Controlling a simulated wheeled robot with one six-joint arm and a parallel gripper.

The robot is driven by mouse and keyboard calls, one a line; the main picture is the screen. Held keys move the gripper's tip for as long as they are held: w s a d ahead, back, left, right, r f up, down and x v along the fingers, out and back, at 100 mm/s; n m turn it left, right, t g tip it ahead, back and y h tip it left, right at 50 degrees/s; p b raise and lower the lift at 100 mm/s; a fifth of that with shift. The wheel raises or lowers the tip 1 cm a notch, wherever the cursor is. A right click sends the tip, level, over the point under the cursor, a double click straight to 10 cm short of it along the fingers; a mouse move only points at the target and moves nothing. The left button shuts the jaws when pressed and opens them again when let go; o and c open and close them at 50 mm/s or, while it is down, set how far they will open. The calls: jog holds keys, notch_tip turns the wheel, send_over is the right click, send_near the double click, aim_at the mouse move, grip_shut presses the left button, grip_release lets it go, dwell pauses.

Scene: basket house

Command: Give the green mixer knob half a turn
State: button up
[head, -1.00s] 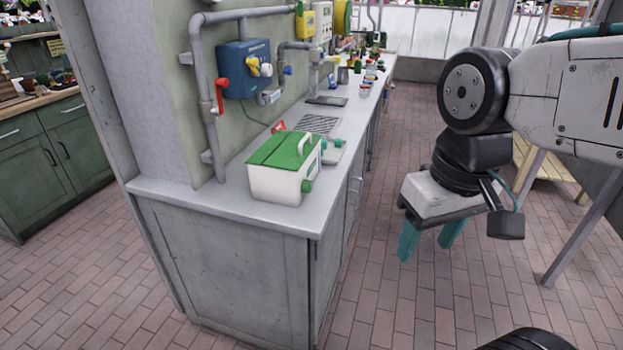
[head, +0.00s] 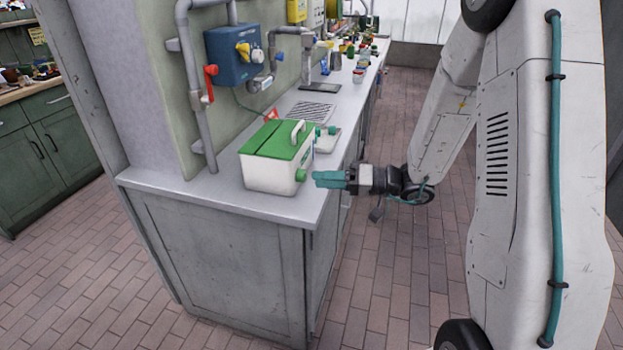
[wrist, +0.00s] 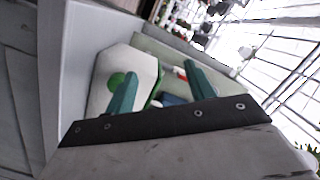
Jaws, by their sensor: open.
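A white box with a green lid (head: 276,139) stands on the near end of the counter. A round green knob (head: 301,175) sticks out of its right-hand side; it also shows in the wrist view (wrist: 116,80). My gripper (head: 318,179) has teal fingers, is open and empty, and points left at the knob from just right of it. In the wrist view my gripper (wrist: 160,67) shows its fingers spread, with the knob beside the left finger rather than midway between them. I cannot tell whether that finger touches it.
The grey counter (head: 215,198) runs back along the wall. A smaller white device (head: 326,142) with green parts stands behind the box. A blue wall unit (head: 236,55) with a red-handled pipe hangs above. The tiled floor (head: 380,300) in front is clear.

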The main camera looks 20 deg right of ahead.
aim_at(305, 177)
jog(key=w+d+f+m+t+h, duration=0.2)
jog(key=w+d+f+t, duration=0.2)
jog(key=d+f, duration=0.1)
jog(key=x, duration=0.7)
jog(key=shift+w+a+f, duration=0.1)
jog(key=shift+a+f, duration=0.05)
jog(key=shift+a, duration=0.05)
jog(key=c, duration=1)
